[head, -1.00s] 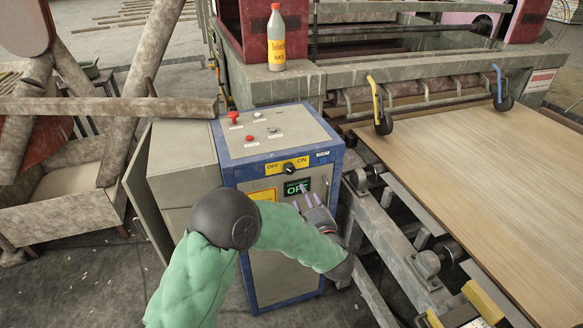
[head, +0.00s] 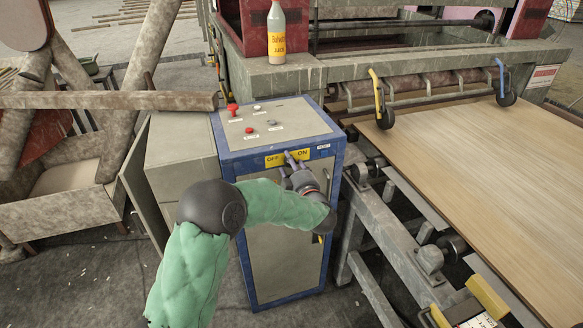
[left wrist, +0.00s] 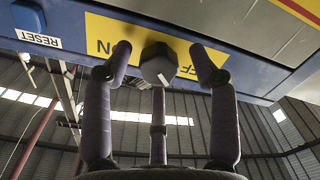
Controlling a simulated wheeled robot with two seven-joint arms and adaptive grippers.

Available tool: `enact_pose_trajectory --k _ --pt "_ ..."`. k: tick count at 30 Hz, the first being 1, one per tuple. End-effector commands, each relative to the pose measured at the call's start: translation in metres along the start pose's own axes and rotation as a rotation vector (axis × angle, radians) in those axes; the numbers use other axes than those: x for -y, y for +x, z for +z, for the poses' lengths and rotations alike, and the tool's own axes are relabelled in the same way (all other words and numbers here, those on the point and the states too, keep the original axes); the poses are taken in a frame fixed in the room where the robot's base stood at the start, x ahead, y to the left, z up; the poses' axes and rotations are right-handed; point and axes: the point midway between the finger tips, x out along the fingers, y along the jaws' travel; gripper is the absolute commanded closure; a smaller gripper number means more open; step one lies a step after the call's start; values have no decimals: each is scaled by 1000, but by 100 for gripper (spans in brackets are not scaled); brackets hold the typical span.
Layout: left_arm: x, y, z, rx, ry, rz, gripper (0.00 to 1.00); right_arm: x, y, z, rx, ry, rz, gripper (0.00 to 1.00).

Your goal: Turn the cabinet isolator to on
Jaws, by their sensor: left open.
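The cabinet (head: 285,265) is blue-edged with a grey front. Its isolator is a black knob (left wrist: 158,62) on a yellow plate (head: 274,160) lettered OFF at left and ON at right. In the left wrist view the plate appears upside down, and a white mark on the knob points down, slightly right. My left gripper (head: 290,162) is in front of the knob. In the left wrist view its open fingers (left wrist: 160,68) stand around the knob, one on each side and one below; I cannot tell whether they touch it. In the head view the gripper hides the knob.
Red and grey buttons (head: 249,130) sit on the cabinet's top. A blue reset button (left wrist: 27,17) is near the plate. A bottle (head: 276,35) stands on the machine behind. A roller conveyor with a wood sheet (head: 480,170) runs at right. A wooden beam (head: 110,101) is at left.

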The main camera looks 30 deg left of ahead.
Motion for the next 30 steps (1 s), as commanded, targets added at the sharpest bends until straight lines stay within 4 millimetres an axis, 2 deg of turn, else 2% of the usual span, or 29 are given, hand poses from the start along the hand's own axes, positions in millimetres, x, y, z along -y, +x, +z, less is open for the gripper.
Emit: enact_pose_trajectory --k 8,14,15,23,30 --pt "0 1 0 0 1 0 41 0 0 0 0 0 0 100" --pt "0 1 0 0 1 0 94 0 0 0 0 0 0 100" --pt "0 1 0 0 0 0 97 0 0 0 0 0 0 100" --pt "0 2 -1 -2 5 0 97 0 -1 0 0 0 0 100" --pt "-2 2 -3 -2 74 -1 97 4 -12 0 0 0 0 100"
